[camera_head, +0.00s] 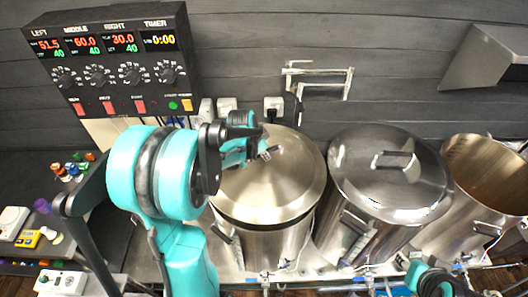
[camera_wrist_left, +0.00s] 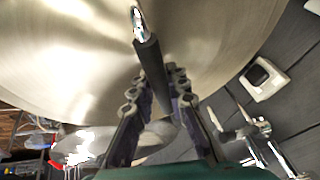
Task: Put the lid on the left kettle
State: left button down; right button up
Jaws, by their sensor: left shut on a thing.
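A round brushed-steel lid (camera_head: 285,185) is over the left kettle (camera_head: 268,245). A dark line shows between the lid and the kettle's rim at the front; I cannot tell whether the lid rests on the rim. My left gripper (camera_head: 262,150) is at the lid's centre, shut on its handle. In the left wrist view, the gripper's fingers (camera_wrist_left: 160,92) close around the dark handle bar (camera_wrist_left: 150,60), with the lid's underlying surface (camera_wrist_left: 70,70) filling the top. A teal and black part of my right arm shows at the bottom right of the head view; its fingertips are not clear.
The middle kettle (camera_head: 350,225) wears its own lid (camera_head: 390,180). The right kettle (camera_head: 475,175) is open. A control box (camera_head: 110,60) hangs on the wall at the upper left. Wall outlets (camera_head: 273,104) sit behind the left kettle. Valves and pipes line the front.

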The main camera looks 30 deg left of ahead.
aim_at(263, 163)
pick_arm(q)
jog(key=shift+f+b, duration=2.2)
jog(key=shift+f, duration=0.8)
jog(key=c, duration=1.4)
grip_release()
jog(key=v, duration=1.2)
